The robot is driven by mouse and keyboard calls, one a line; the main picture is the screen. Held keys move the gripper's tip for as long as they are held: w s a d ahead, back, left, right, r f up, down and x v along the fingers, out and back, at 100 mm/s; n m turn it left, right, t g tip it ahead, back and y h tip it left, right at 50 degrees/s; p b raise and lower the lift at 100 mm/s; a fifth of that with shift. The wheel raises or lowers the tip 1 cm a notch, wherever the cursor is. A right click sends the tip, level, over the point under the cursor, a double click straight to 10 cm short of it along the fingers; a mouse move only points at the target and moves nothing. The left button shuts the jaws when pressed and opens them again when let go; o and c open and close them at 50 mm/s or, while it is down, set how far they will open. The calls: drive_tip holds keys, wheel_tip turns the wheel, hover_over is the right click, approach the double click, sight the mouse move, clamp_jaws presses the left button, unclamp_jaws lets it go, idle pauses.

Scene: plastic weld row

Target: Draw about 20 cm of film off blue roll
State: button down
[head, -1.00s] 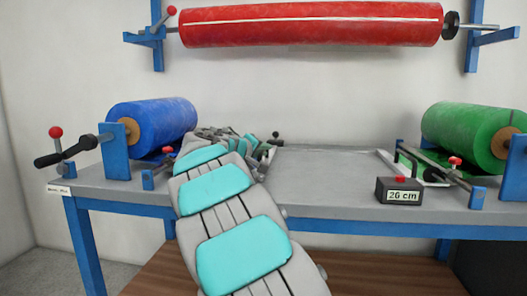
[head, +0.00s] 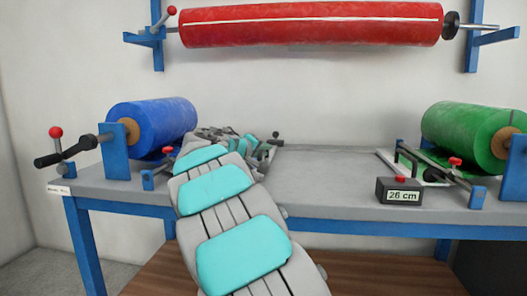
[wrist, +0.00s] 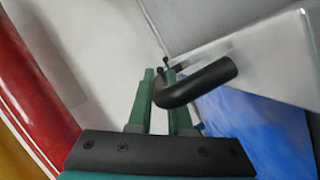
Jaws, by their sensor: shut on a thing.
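The blue roll (head: 153,124) lies on its holder at the left end of the bench. Blue film (wrist: 255,130) shows at the lower right of the wrist view, beside a pale metal plate (wrist: 268,60). My gripper (wrist: 161,78) is shut on a black bent handle (wrist: 200,84) beside that plate. A small display box (head: 399,191) on the bench appears to read 26 cm.
A red roll (head: 310,24) hangs on wall brackets above. A green roll (head: 470,134) sits at the right with a metal frame before it. A crank (head: 66,155) and red-knobbed lever (head: 57,138) stick out at the left. The middle of the bench (head: 325,175) is clear.

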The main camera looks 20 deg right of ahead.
sight(261, 158)
drive_tip(key=shift+s+d+f+b, duration=0.1)
drive_tip(key=shift+s+d+b, duration=0.3)
drive_tip(key=shift+d, duration=0.25)
drive_tip(key=shift+s+d+b, duration=0.25)
drive_tip(key=shift+s+d, duration=0.25)
drive_tip(key=shift+d, duration=0.15)
drive_tip(key=c, duration=0.8)
unclamp_jaws()
drive_tip(key=shift+c, duration=0.2)
drive_tip(key=shift+w, duration=0.1)
drive_tip(key=shift+a, duration=0.1)
drive_tip(key=v, duration=0.7)
drive_tip(key=shift+s+a, duration=0.25)
drive_tip(key=shift+s, duration=0.05)
drive_tip(key=shift+r, duration=0.25)
